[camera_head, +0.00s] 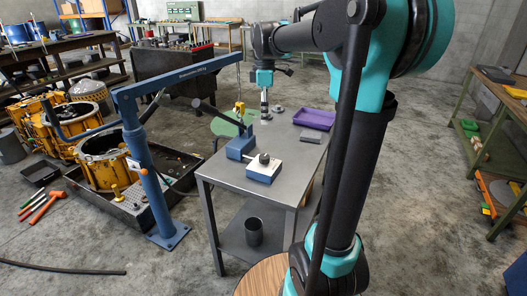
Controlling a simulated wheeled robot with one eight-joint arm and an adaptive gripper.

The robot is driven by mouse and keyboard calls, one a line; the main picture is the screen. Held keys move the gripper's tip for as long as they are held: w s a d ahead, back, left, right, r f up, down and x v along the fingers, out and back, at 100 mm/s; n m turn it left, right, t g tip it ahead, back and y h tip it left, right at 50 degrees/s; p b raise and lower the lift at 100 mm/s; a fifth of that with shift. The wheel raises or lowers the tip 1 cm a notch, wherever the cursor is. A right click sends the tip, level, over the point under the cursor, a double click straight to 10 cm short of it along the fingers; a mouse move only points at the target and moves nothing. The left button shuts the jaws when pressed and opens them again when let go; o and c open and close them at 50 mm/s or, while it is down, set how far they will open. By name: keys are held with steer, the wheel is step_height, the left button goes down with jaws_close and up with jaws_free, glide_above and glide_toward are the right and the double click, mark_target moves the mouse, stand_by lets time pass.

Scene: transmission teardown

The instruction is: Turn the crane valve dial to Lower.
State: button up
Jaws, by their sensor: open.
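A small blue box with a white top (263,172) sits on the near end of the grey metal table. A dark round knob (264,158) stands on its top; it looks like the valve dial, but its marks and setting are too small to read. My gripper (264,116) points down over the table, beyond the knob and apart from it. It is open, and I see nothing held in it. The blue crane (143,175) stands left of the table, with its boom reaching over toward the table and a yellow hook (240,107) hanging from it.
A blue block (240,146) with a dark slanted lever stands just behind the knob box. A purple tray (314,119) and a grey flat piece (311,137) lie to the right on the table (285,198). Yellow transmission housings (105,162) stand left of the crane.

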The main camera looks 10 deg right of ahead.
mark_target(264, 157)
step_height(264, 157, down, 17)
steer(key=shift+w+f, duration=0.1)
stand_by(0.5)
steer(key=c, duration=1.1)
